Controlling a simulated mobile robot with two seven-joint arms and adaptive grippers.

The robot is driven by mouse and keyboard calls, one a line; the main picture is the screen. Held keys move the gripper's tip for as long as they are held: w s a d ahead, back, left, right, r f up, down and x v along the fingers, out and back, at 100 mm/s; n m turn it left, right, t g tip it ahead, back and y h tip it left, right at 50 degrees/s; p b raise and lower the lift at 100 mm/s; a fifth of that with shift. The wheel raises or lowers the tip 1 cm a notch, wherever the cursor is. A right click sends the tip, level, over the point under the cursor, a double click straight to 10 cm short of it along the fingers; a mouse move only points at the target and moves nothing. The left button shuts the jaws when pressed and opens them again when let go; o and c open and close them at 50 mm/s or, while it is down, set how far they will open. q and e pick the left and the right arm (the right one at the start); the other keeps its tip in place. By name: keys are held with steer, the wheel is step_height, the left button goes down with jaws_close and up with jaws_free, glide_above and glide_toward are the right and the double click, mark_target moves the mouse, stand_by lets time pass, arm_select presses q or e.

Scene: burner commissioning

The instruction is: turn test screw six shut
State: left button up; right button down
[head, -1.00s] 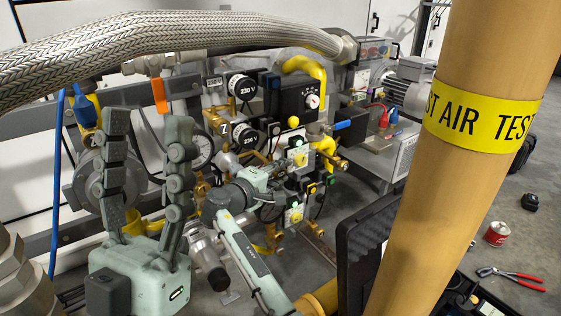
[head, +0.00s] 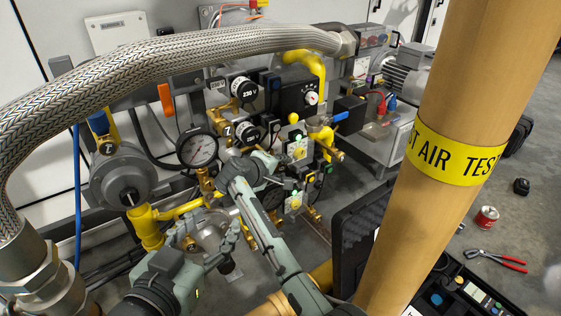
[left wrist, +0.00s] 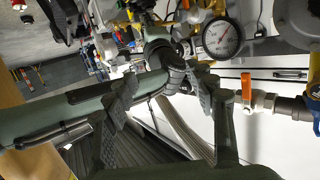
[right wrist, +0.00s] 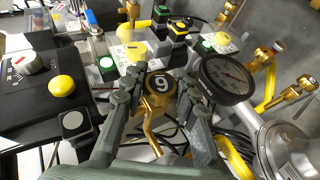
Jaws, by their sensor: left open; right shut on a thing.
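Test screw six (right wrist: 160,83) is a brass fitting with a round black disc, seen in the right wrist view. Its numeral reads as 6 or 9 depending on which way up it is. A bent brass rod or tube comes down below the disc. My right gripper (right wrist: 157,95) is shut on this fitting, one finger on each side. In the head view my right gripper (head: 276,172) reaches into the valve cluster, and the screw cannot be made out there. My left gripper (head: 208,245) is open and empty, low at the left; its spread fingers also show in the left wrist view (left wrist: 163,95).
A black-rimmed gauge (right wrist: 228,78) sits right beside my right fingers. Push-button boxes (right wrist: 130,55) crowd behind. A braided hose (head: 160,62) arches above. A tan pipe (head: 455,120) with a yellow band stands at right. A large gauge (head: 198,149) is near my left gripper.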

arm_select(q)
steer(key=f, duration=0.1)
steer(key=a+f+g, duration=0.1)
steer(key=f+y, duration=0.1)
steer(key=shift+s+a+f+g, duration=0.2)
steer(key=shift+s+a+g, duration=0.1)
steer(key=shift+s, duration=0.05)
arm_select(e)
steer(key=c, duration=1.1)
jaws_free()
steer(key=shift+c, duration=0.2)
arm_select(q)
steer(key=shift+r, duration=0.1)
arm_select(e)
steer(key=shift+s+a+r, duration=0.2)
steer(key=v, duration=1.1)
steer(key=shift+r, duration=0.25)
